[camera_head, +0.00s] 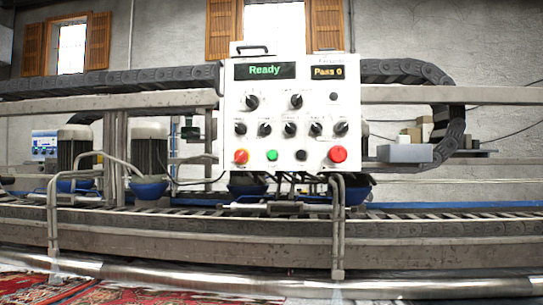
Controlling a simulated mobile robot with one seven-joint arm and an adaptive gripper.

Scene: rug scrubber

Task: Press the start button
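A white control panel (292,132) stands upright on bent metal pipes near the middle of the head camera view. Its lower row holds a green button (272,155), a red button (241,156) at the left and a larger red button (337,154) at the right. A small black knob or button (301,155) sits between the green and the large red one. The labels are too small to read, so I cannot tell which is marked start. The left display (265,71) reads "Ready" and the right display (327,72) reads "Pass 0". My gripper is not in view.
Several black knobs (296,101) fill the panel above the buttons. Behind it runs a long machine with a beam (440,95), a cable chain (110,79) and motors (149,150). A metal roller (190,274) and a red patterned rug (120,292) lie in front, low down.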

